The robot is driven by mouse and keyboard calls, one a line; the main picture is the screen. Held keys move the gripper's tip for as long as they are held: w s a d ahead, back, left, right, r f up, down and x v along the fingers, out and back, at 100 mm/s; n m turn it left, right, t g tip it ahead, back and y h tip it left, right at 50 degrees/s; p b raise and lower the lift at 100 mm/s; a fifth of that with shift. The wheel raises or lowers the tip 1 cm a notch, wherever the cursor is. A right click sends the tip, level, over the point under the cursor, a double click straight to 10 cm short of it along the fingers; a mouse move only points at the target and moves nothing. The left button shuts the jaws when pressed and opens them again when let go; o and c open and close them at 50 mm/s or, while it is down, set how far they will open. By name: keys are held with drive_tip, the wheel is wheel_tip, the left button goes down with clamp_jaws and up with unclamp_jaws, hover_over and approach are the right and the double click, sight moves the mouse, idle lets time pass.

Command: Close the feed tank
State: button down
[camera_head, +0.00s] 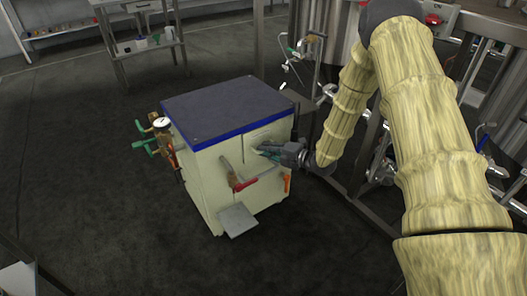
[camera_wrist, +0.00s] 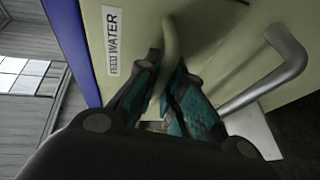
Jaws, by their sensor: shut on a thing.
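The feed tank (camera_head: 235,105) is a cream box with a dark, blue-edged top in the middle of the head view. I see no gap under its top from here. In the wrist view its cream front (camera_wrist: 225,25) carries a "FEED WATER" label (camera_wrist: 113,40). A curved cream handle (camera_wrist: 171,38) stands out from this face. My gripper (camera_wrist: 162,66) is shut on the handle, with teal pads on either side of it. In the head view my gripper (camera_head: 266,151) reaches the front face from the right. The fingers partly hide the handle's lower end.
A grey bent pipe (camera_wrist: 283,72) lies right of my fingers. Below my gripper are a red lever (camera_head: 244,184) and a grey tray (camera_head: 238,220). A gauge with valves (camera_head: 161,123) juts out left. Metal framework and tanks crowd the right; the floor left is clear.

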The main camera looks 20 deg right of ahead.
drive_tip(key=c, duration=1.8)
unclamp_jaws()
drive_tip(key=shift+w, duration=0.2)
drive_tip(key=v, duration=1.2)
